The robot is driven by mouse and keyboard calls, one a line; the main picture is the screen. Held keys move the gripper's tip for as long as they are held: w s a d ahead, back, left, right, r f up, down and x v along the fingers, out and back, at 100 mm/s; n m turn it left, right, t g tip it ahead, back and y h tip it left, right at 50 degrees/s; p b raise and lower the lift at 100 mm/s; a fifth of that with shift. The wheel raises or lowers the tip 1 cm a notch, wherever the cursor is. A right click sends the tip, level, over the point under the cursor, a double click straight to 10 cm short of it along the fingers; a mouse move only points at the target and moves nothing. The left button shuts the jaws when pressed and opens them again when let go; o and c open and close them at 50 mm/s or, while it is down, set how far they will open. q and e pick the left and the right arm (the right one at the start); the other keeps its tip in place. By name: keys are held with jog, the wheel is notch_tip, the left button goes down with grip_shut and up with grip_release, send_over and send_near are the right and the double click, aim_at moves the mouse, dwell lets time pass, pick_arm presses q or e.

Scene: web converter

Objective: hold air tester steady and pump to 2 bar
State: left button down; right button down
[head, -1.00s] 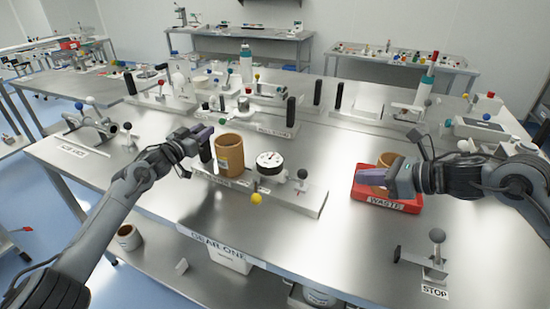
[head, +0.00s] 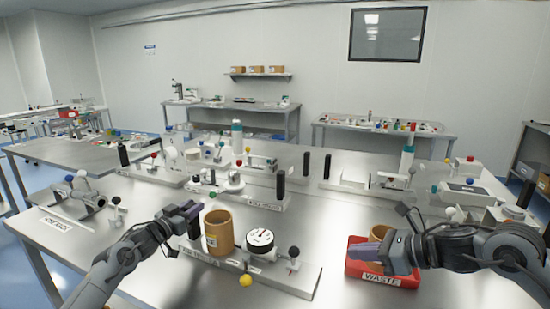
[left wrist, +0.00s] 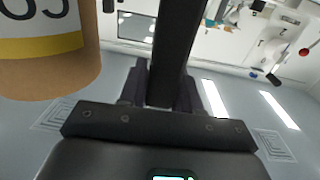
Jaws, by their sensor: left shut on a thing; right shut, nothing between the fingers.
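The air tester (head: 300,279) is a long pale base on the bench, with a white round gauge (head: 260,237), a dark-knobbed lever (head: 293,256) and a yellow ball (head: 245,281) at its front. A brown roll (head: 218,236) stands upright on its left part. My left gripper (head: 193,212) is shut on the black upright handle (head: 194,229) at the tester's left end; the handle also fills the space between the fingers in the left wrist view (left wrist: 175,50). The gauge reading is too small to tell. My right gripper (head: 368,252) is shut and empty, over the waste bin, apart from the lever.
The red waste bin (head: 380,281) holds a brown roll (head: 379,233), partly hidden by my right gripper. More fixtures with black posts stand behind the tester. A rack with rods (head: 80,198) is at the left. Bench between the tester and the bin is clear.

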pick_arm(q)
jog(key=shift+f, duration=0.3)
jog(key=c, duration=1.1)
grip_release()
jog(key=o, duration=0.4)
jog(key=shift+s+r, duration=0.1)
jog(key=shift+s, duration=0.1)
jog(key=shift+w+r, duration=0.1)
jog(key=shift+r, duration=0.05)
jog(key=shift+v, duration=6)
